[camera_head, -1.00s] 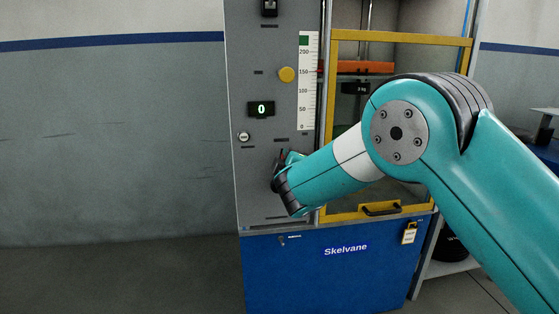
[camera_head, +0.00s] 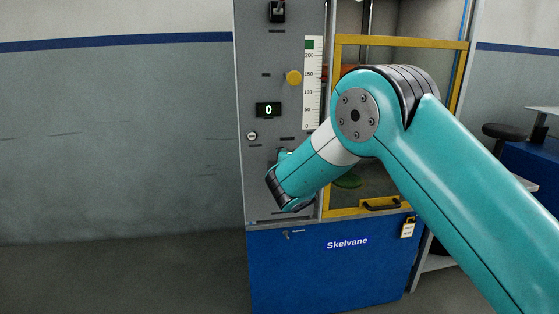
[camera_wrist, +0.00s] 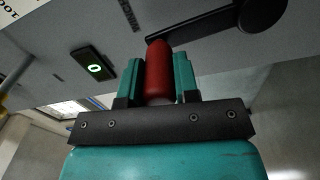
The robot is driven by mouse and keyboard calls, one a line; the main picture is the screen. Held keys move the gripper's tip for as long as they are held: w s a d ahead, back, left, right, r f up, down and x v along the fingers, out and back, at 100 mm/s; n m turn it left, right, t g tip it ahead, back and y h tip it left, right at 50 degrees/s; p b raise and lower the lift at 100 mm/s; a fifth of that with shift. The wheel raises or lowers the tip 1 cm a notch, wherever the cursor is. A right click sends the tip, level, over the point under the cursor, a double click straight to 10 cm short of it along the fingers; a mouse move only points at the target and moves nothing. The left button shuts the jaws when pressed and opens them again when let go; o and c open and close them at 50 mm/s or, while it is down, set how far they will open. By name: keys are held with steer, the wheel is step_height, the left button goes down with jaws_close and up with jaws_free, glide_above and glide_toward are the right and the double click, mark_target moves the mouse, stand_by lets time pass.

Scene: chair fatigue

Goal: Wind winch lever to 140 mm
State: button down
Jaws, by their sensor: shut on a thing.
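The winch lever's red grip (camera_wrist: 158,70) stands between the two teal fingers of my gripper (camera_wrist: 159,80), which is shut on it. The lever's black arm (camera_wrist: 222,22) runs right from behind the grip to a round hub (camera_wrist: 262,12) on the grey panel. In the head view my wrist hides the lever at the lower panel. The white height scale (camera_head: 312,100) runs from 0 to above 200. A red part (camera_head: 325,72) shows at its right edge near the 150 mark; the exact reading is too small to tell. The green display (camera_head: 268,110) reads 0.
A padlock (camera_head: 408,228) hangs below. Floor at left is clear.

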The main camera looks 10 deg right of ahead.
steer(key=shift+d, duration=0.15)
steer(key=c, duration=0.9)
jaws_free()
steer(key=shift+o, duration=0.2)
steer(key=shift+s, duration=0.1)
steer(key=shift+s, duration=0.25)
steer(key=s+b, duration=0.5)
steer(key=s, duration=1.1)
steer(key=shift+s, duration=0.35)
steer(key=shift+d, duration=0.15)
